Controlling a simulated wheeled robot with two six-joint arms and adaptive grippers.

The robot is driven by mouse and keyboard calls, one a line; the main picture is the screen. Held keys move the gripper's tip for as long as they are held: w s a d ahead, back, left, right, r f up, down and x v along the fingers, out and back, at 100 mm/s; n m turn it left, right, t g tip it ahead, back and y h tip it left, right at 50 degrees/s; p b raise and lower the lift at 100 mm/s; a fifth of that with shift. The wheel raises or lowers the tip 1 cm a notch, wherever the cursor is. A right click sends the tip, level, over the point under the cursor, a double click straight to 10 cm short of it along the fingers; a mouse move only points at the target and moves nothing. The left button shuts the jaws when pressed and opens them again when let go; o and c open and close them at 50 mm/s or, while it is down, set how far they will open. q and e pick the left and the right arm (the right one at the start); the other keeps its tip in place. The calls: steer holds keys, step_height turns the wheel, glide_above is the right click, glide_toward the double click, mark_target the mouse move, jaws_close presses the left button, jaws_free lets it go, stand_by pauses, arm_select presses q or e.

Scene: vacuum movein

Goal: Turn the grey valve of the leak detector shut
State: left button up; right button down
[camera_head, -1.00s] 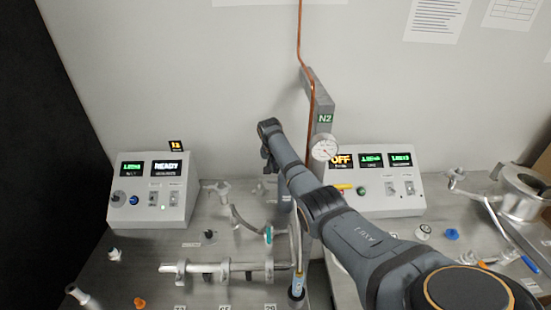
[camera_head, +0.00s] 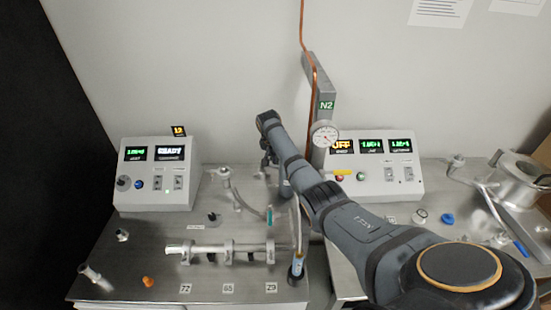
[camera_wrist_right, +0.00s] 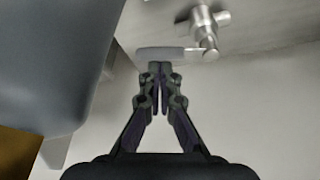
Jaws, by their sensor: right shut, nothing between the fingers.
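The leak detector appears to be the white box (camera_head: 158,175) on the left table, its display reading READY. My right gripper (camera_wrist_right: 160,72) is shut and empty in the right wrist view. A flat light-grey piece, perhaps the valve's handle (camera_wrist_right: 165,54), lies just beyond its fingertips; I cannot tell whether they touch. A metal fitting (camera_wrist_right: 205,30) stands beside it. In the head view my right gripper (camera_head: 266,166) hangs from the arm's far end, right of the box, small and partly dark. Which head-view fitting is the valve is unclear. My left gripper is not in view.
A copper pipe (camera_head: 302,30) and a grey N2 post (camera_head: 322,90) with a round gauge (camera_head: 325,134) rise behind the arm. A metal tube assembly (camera_head: 222,248) lies in front of the gripper. A second white box (camera_head: 372,180) stands on the right.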

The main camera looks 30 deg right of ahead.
steer(key=shift+s+a+m, duration=0.2)
steer(key=shift+m, duration=0.3)
steer(key=shift+s+a+m+g+p, duration=0.2)
steer(key=shift+m+g+p, duration=0.15)
steer(key=shift+m, duration=0.15)
steer(key=m, duration=0.1)
steer(key=a+m, duration=0.1)
steer(key=shift+s+f+m+g+h+b, duration=0.1)
steer(key=shift+s+m+g+h+b, duration=0.2)
steer(key=shift+g+h, duration=0.1)
steer(key=shift+s+a+m+g+b, duration=0.1)
steer(key=shift+a+m+g+b, duration=0.35)
steer(key=shift+a+m+b, duration=0.8)
steer(key=shift+s+a+m+g+b, duration=0.1)
steer(key=shift+a+m+g+b, duration=0.3)
steer(key=shift+a+m+b, duration=0.85)
steer(key=shift+w+d, duration=0.1)
steer(key=shift+d, duration=0.05)
